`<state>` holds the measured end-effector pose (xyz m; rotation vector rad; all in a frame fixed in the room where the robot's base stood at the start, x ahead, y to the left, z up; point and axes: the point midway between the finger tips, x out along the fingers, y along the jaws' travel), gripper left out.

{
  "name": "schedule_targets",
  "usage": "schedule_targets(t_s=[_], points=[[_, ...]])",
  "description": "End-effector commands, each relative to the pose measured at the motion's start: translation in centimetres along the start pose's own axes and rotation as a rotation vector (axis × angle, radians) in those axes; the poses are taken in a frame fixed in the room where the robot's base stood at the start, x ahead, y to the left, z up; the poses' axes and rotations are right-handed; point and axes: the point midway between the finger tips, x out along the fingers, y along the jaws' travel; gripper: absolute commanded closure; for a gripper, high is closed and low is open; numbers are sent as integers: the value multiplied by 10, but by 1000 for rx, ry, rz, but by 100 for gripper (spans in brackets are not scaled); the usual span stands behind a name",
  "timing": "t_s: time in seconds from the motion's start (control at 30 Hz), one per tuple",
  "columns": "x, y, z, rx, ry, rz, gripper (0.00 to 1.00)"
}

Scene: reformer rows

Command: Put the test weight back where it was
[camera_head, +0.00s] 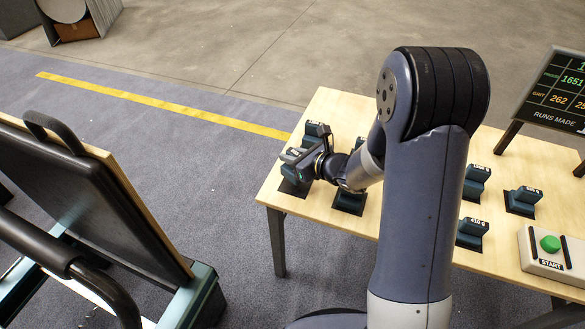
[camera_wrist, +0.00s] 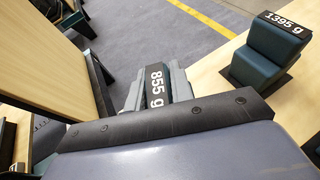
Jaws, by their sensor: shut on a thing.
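The test weight in my grasp, a teal block with a dark top label reading 855 g, shows in the wrist view (camera_wrist: 156,88) between the grey fingers of my gripper (camera_wrist: 155,92). In the head view my gripper (camera_head: 303,163) is at the left end of the wooden table (camera_head: 400,228), over or beside a dark square pad (camera_head: 291,188). My gripper hides much of this spot, and I cannot tell whether the held weight touches the pad. A teal weight labelled 1395 g (camera_wrist: 270,50) stands to the right in the wrist view.
A box with a green START button (camera_head: 550,244) and a dark display (camera_head: 560,92) are at the right. A padded reformer (camera_head: 85,190) stands left, across a floor gap.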

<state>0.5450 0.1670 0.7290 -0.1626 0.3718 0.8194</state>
Motion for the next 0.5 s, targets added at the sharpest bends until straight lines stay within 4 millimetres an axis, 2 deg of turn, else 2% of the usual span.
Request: schedule_targets(t_s=[0.17, 0.4, 0.5], points=[[4, -1, -8, -1, -4, 0, 100], [16, -1, -35, 0, -3, 0, 100], [16, -1, -37, -2, -6, -2, 100]])
